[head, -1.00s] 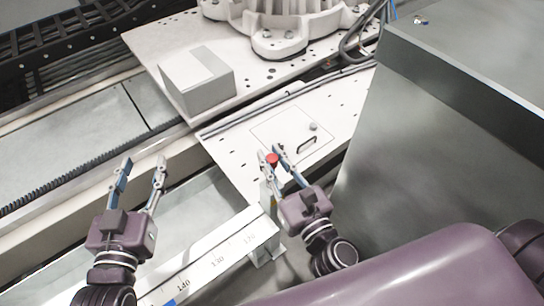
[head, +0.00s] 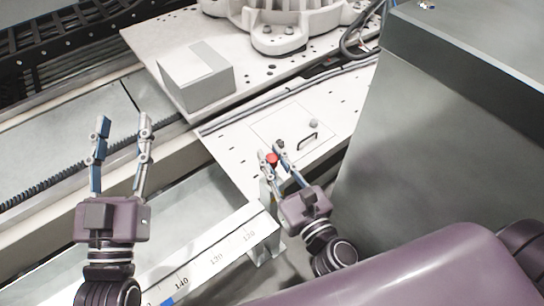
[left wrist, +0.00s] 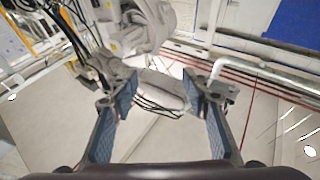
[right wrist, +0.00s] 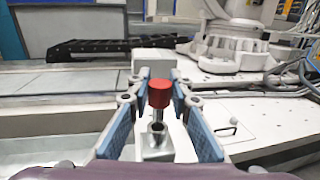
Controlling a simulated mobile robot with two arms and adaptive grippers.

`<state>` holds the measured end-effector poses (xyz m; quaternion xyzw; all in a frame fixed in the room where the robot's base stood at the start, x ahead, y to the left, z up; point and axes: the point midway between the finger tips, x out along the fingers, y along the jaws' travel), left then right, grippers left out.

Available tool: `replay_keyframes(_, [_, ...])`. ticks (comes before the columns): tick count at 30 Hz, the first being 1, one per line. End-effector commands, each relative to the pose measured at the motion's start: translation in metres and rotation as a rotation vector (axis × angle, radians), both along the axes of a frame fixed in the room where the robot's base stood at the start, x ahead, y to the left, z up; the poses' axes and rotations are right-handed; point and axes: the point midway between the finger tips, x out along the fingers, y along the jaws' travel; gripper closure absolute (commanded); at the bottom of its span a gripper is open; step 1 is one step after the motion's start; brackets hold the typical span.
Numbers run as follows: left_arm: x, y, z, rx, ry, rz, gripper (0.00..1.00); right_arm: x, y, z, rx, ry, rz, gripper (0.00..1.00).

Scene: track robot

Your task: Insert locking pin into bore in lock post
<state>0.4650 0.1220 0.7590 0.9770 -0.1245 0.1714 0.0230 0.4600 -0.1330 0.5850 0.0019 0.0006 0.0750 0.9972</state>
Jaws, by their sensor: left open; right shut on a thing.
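The locking pin has a red head (head: 272,160), which also shows in the right wrist view (right wrist: 160,94) with a short metal shaft below it. My right gripper (head: 271,151) is shut on the pin, its fingers on either side of the red head. The lock post (right wrist: 157,147) stands under the pin, with a round bore (right wrist: 157,128) in its top. The pin appears upright over the bore; I cannot tell whether its tip is inside. My left gripper (head: 124,122) is open and empty, well to the left of the post.
A ruled white beam (head: 215,255) runs in front of the post. A white plate with a handle (head: 307,142) lies behind it, and a grey box (head: 205,90) stands farther back. A large grey cabinet (head: 420,140) closes off the right side.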

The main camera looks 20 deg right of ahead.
Motion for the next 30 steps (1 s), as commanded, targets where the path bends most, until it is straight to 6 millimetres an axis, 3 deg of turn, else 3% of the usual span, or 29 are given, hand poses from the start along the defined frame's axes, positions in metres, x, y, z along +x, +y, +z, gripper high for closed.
replay_keyframes(8, [-0.0039, -0.0004, 0.0105, -0.014, -0.049, -0.003, 0.57, 0.0, 0.0, -0.0023, 0.0, 0.0, 0.0, 1.0])
replay_keyframes(30, [-0.0031, -0.0007, 0.0096, -0.012, -0.043, -0.003, 0.57, 0.0, 0.0, -0.0019, 0.0, 0.0, 0.0, 1.0])
